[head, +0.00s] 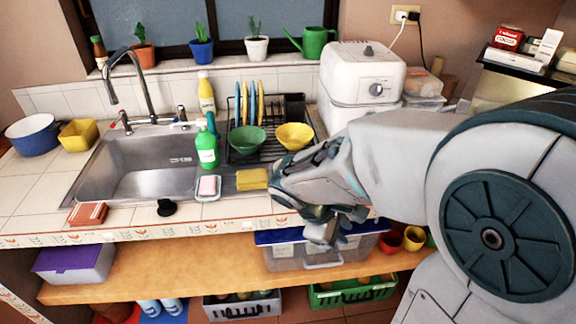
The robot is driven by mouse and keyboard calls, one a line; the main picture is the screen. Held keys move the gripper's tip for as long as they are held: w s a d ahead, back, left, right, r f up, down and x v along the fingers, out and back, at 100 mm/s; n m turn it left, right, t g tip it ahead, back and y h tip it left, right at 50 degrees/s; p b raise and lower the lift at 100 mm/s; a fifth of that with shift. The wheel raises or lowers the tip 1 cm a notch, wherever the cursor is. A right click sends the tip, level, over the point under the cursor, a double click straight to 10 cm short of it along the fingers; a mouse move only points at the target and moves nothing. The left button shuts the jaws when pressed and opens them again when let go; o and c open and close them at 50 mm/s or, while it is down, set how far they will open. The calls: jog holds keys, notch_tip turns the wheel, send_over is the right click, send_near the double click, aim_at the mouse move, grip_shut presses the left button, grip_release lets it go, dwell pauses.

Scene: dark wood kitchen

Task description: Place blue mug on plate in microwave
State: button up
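My gripper (335,232) hangs in front of the counter edge, above the lower shelf, at the end of my arm from the right. I cannot tell whether its fingers are open or hold anything. No blue mug is clearly visible. A red mug (390,241) and a yellow mug (413,238) stand on the lower shelf, right of the gripper. Thin blue and yellow plates (253,102) stand upright in the dish rack (268,150). No microwave can be made out for certain; a dark-topped appliance (512,82) at the far right is partly hidden by my arm.
The sink (140,165) is at the left, with a green soap bottle (207,150) by it. Green (247,140) and yellow (294,136) bowls sit at the rack. A blue-lidded box (285,255) lies below my gripper. A white appliance (362,75) stands behind my arm.

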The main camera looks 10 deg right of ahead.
jog(key=w+a+f+n+t+h, duration=0.35)
jog(key=w+a+n+t, duration=0.45)
jog(key=w+a+n, duration=0.6)
jog(key=shift+n, duration=0.9)
jog(key=w+d+f, duration=0.1)
jog(key=d, duration=0.1)
jog(key=w+d+f, duration=0.1)
jog(key=d, duration=0.2)
jog(key=w+d+f+p, duration=0.1)
jog(key=d, duration=0.2)
jog(key=shift+w+d+f, duration=0.15)
jog(key=shift+d, duration=0.05)
jog(key=x, duration=0.3)
jog(key=p+x, duration=0.1)
jog(key=shift+w+d, duration=0.25)
jog(key=shift+d, duration=0.15)
jog(key=shift+w+d, duration=0.2)
jog(key=shift+w, duration=0.05)
grip_shut()
